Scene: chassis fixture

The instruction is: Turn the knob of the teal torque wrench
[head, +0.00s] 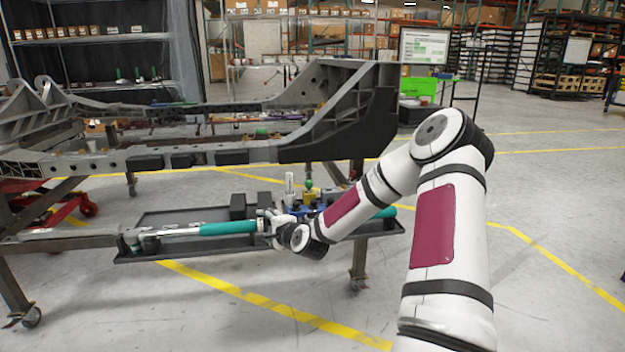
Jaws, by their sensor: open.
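The teal torque wrench (228,227) lies lengthwise along the front of a dark tray in the head view. Its silver shaft and head point left, and its teal handle points right. My gripper (268,217) is at the right end of the handle, with its small fingers open around or just beside that end. I cannot tell whether they touch it. The knob is not clearly visible; the handle's right end is partly covered by my gripper and wrist.
The dark tray (150,254) sits on a wheeled stand below a large grey chassis frame (225,142). Black blocks (238,206) and small coloured items stand behind my gripper. Another teal piece shows right of my forearm. The floor in front is clear.

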